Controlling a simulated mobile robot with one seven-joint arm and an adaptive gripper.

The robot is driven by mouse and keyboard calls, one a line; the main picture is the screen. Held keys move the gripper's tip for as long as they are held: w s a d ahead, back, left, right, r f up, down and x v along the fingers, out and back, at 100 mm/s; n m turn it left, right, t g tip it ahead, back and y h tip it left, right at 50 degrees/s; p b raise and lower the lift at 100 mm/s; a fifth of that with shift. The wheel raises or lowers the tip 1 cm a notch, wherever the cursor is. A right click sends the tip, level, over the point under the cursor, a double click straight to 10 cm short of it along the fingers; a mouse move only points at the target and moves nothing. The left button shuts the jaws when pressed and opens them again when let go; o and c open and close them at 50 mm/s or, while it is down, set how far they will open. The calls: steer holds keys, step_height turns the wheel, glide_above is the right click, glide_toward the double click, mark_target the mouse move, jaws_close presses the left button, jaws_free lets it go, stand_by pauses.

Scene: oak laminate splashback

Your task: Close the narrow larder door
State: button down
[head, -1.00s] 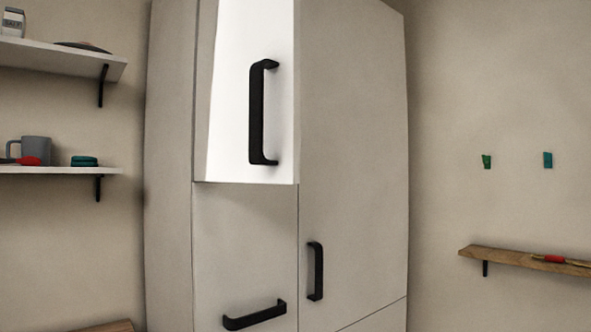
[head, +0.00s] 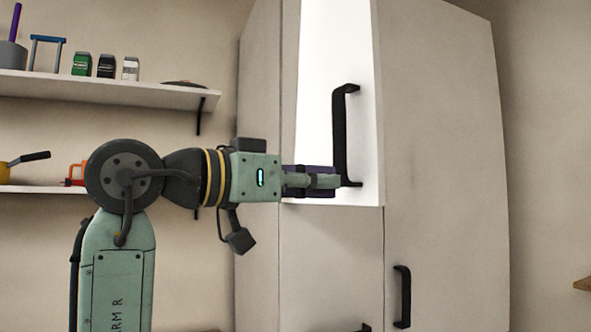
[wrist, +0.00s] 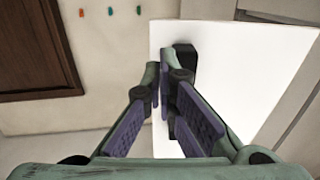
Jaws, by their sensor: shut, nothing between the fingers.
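The narrow larder door (head: 320,90) is a bright white upper panel on the tall cabinet, with a long black upright handle (head: 339,135) near its right edge. It looks ajar, but the width of the gap is hard to judge. My gripper (head: 338,182) is shut and empty, its tips overlapping the handle's lower end in the head view. In the wrist view my gripper (wrist: 166,80) points at the white door panel (wrist: 235,75). A dark part of the handle (wrist: 185,55) shows just behind the fingers. Whether they touch it I cannot tell.
The tall pale cabinet (head: 440,130) has another black handle (head: 402,297) lower right. Shelves with small items stand left, the upper shelf (head: 150,92) near my arm. A brown wooden panel (wrist: 35,50) shows in the wrist view.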

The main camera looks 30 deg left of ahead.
mark_target(371, 183)
steer(key=p+x, duration=0.2)
steer(key=x, duration=0.4)
steer(key=shift+w+d, duration=0.1)
steer(key=shift+w, duration=0.2)
steer(key=shift+d, duration=0.1)
